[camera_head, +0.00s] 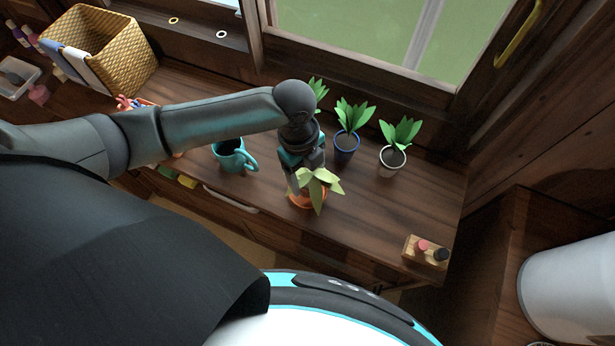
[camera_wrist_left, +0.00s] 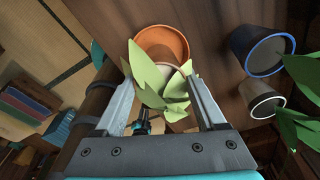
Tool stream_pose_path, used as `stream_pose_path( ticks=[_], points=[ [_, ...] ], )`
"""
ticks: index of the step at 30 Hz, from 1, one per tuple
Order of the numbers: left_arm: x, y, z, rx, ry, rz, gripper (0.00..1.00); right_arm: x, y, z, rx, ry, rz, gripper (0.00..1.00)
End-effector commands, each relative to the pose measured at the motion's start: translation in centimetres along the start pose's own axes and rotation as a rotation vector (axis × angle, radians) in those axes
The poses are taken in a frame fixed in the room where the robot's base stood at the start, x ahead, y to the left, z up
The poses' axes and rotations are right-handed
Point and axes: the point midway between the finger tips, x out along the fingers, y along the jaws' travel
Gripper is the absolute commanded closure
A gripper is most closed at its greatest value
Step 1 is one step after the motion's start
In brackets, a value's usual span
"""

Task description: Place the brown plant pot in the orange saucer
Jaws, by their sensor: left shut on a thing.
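A plant with pale green leaves (camera_head: 321,184) stands in the pot at my left gripper (camera_head: 303,176). In the left wrist view the leaves (camera_wrist_left: 168,86) spread between the two fingers and cover most of the pot (camera_wrist_left: 150,98), of which a pale brown bit shows. My left gripper (camera_wrist_left: 161,80) is shut on this pot. The orange saucer (camera_head: 300,203) lies on the wooden shelf directly by the plant, partly hidden by leaves. In the wrist view the saucer (camera_wrist_left: 162,41) shows just past the pot; I cannot tell whether they touch. My right gripper is not in view.
A blue pot (camera_head: 347,150) and a white pot (camera_head: 392,164) with plants stand behind to the right. A teal mug (camera_head: 231,157) is left of the gripper. A wooden block (camera_head: 424,251) holding small bottles stands at the front right. The shelf between is clear.

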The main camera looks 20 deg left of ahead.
Motion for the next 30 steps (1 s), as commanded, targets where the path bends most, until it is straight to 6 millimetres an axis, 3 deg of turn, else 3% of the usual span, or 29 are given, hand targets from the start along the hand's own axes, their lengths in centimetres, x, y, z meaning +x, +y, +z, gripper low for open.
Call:
stream_pose_path(
  ticks=[3, 15, 16, 23, 30],
  points=[
    [1.3, 0.0, 0.2, -0.001, 0.000, -0.001, 0.96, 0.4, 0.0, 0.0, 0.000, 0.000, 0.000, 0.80],
    [1.8, -0.1, 0.3, -0.001, 0.000, -0.002, 0.96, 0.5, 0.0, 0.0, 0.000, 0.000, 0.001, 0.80],
    [1.8, 0.0, 0.3, -0.001, 0.000, -0.001, 0.27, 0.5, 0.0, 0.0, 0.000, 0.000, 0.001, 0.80],
    [1.7, 0.0, 0.3, -0.001, 0.000, -0.001, 0.01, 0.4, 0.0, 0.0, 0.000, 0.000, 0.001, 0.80],
    [1.7, 0.0, 0.3, -0.001, 0.000, -0.001, 0.00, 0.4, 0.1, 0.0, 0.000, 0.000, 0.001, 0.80]
  ],
)
